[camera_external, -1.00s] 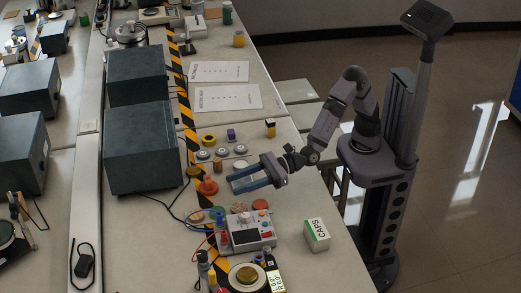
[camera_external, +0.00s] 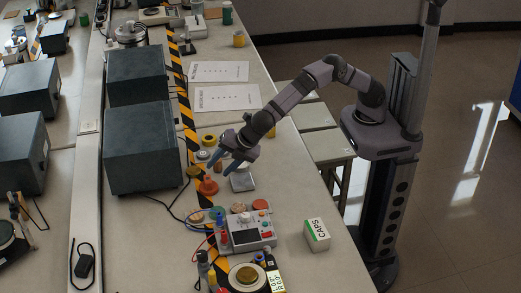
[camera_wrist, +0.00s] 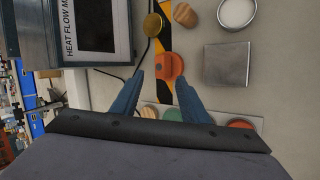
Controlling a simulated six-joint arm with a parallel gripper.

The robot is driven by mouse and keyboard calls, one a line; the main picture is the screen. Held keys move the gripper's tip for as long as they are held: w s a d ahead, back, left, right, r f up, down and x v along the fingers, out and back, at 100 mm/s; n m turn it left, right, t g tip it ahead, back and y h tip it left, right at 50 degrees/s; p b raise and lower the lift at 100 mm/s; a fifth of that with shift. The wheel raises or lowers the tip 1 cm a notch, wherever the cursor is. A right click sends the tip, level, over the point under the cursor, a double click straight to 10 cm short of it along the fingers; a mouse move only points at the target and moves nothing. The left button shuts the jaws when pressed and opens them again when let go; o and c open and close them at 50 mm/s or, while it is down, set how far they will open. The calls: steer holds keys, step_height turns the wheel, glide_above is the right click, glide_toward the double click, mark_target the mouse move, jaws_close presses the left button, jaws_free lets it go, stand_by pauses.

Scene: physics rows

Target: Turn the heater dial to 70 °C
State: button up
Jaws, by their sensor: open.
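A light grey control box (camera_external: 250,231) with a dark screen, red buttons and knobs stands on the bench in the external view. I cannot tell which knob is the heater dial, and no temperature mark is readable. My gripper (camera_external: 223,166) is open, pointing down and left, beyond the box. In the wrist view its blue fingers (camera_wrist: 159,76) appear on either side of an orange knob-like piece (camera_wrist: 168,65). That piece also shows in the external view (camera_external: 208,187), and the fingers look above it. I see no contact.
A square metal block (camera_wrist: 226,64) lies to the right in the wrist view. A strip with coloured discs (camera_wrist: 240,123) is below, partly hidden by my gripper. Large dark boxes (camera_external: 138,148) stand left, with cables on the bench. A CAPS carton (camera_external: 317,234) stands right of the control box.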

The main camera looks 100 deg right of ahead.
mark_target(246, 214)
steer(key=s+a+r+m+g+y, duration=0.1)
steer(key=s+a+m+g+y, duration=0.2)
steer(key=a, duration=0.5)
steer(key=s+a+r+m+y, duration=0.1)
steer(key=s+a+r+y, duration=0.2)
steer(key=a, duration=0.5)
steer(key=shift+y, duration=0.6)
steer(key=shift+s+d+f+p+x, duration=0.1)
steer(key=shift+p+x, duration=0.2)
steer(key=shift+x, duration=1.1)
steer(key=shift+s+d+f+p+x, duration=0.15)
steer(key=shift+p+x, duration=0.1)
steer(key=shift+x, duration=1.15)
steer(key=shift+s+d+p+x, duration=0.1)
steer(key=shift+p+x, duration=0.2)
steer(key=shift+x, duration=1.1)
steer(key=shift+g, duration=0.3)
jaws_close()
